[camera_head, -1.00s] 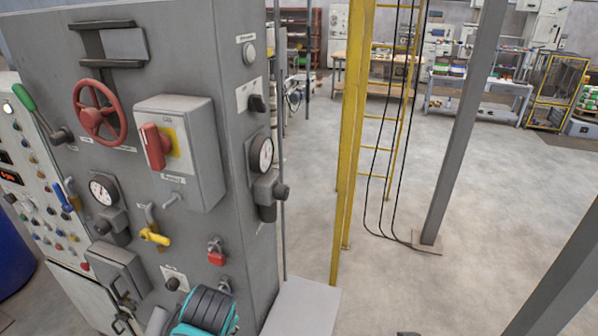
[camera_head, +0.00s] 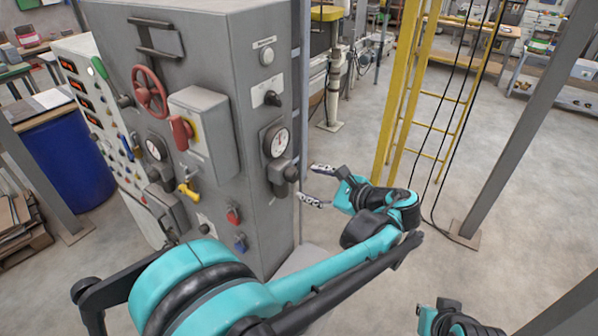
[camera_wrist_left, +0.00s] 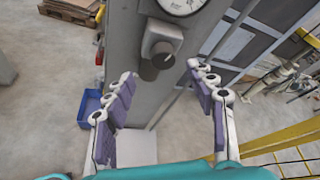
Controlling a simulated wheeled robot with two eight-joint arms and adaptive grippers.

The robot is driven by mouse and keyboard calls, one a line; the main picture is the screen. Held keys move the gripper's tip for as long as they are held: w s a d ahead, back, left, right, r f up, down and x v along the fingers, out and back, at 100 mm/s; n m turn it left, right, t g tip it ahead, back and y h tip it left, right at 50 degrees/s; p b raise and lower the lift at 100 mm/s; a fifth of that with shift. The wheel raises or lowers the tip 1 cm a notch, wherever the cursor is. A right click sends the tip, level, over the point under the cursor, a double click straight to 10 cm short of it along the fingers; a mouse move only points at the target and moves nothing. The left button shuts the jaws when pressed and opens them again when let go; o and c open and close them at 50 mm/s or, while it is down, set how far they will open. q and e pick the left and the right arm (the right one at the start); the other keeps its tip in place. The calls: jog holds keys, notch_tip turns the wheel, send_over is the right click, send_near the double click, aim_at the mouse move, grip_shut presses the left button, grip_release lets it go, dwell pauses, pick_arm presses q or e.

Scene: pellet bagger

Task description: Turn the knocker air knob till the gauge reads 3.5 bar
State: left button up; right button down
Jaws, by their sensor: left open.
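A round white gauge (camera_head: 276,142) sits on the right-hand face of the grey cabinet, with a regulator and its dark knob (camera_head: 291,173) just below it. The labels are too small to read, so I cannot tell if this is the knocker air knob; the needle cannot be read. My left gripper (camera_head: 307,184) is open, its two fingers spread and pointing at this knob from the right. In the left wrist view the knob (camera_wrist_left: 163,54) is ahead between the fingertips, apart from them, and the gauge (camera_wrist_left: 180,3) is cut by the top edge. My right gripper's fingers are not seen.
The cabinet front bears a second gauge (camera_head: 157,147), a red handwheel (camera_head: 150,92), a switch box (camera_head: 204,130) and a yellow valve handle (camera_head: 188,188). A black selector (camera_head: 272,98) sits above the near gauge. A yellow ladder frame (camera_head: 402,90) stands right of my gripper.

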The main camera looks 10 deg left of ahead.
aim_at(296, 177)
pick_arm(q)
jog(key=x, duration=0.7)
jog(key=shift+w, duration=0.25)
jog(key=c, duration=1.2)
